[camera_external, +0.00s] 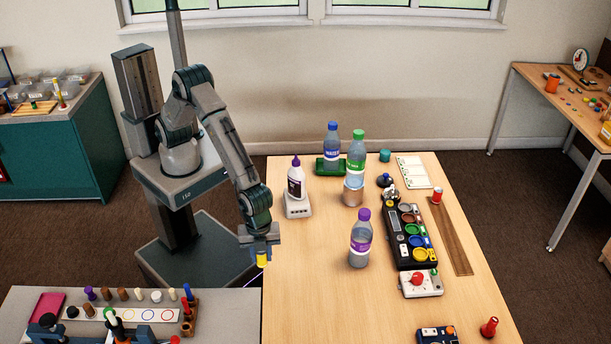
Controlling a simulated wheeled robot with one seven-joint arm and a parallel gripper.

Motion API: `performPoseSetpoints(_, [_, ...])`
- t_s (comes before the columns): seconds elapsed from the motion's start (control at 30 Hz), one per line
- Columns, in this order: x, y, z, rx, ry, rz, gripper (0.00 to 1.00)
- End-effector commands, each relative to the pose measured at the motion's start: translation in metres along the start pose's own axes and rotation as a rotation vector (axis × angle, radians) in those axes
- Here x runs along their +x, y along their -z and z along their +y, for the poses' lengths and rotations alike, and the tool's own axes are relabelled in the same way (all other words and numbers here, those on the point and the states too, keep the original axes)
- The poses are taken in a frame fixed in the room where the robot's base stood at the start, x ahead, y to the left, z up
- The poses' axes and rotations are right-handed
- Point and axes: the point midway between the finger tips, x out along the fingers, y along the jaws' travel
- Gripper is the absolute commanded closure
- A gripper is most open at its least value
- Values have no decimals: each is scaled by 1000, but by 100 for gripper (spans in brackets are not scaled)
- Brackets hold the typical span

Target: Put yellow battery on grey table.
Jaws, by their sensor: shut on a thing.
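My gripper (261,251) is shut on the yellow battery (262,261), which hangs below the fingers. Only the lower part of the battery shows; its upper part is hidden by the gripper. It appears at the left edge of the wooden table, beyond the far right corner of the grey table. The grey table (230,305) is at the lower left, cut off by the picture's bottom edge. I cannot tell the battery's exact height above the tables.
The grey table's right end looks clear. Its left holds a pink book (46,306), a ringed strip (148,315) and several pegs. The wooden table (310,290) bears a purple-capped bottle (361,240), a white glue bottle (296,180) and a black sorting tray (398,240).

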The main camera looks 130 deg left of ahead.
Motion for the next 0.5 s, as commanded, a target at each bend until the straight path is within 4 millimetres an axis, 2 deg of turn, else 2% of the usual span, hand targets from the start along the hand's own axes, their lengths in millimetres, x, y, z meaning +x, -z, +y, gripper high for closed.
performPoseSetpoints(0.03, [-4,20,6,85,2,4,96])
performPoseSetpoints(0.2, [-25,74,29,383,3,2,96])
performPoseSetpoints(0.4, [-49,118,59,675,4,-1,96])
performPoseSetpoints(0.5, [-57,131,70,771,4,-2,96])
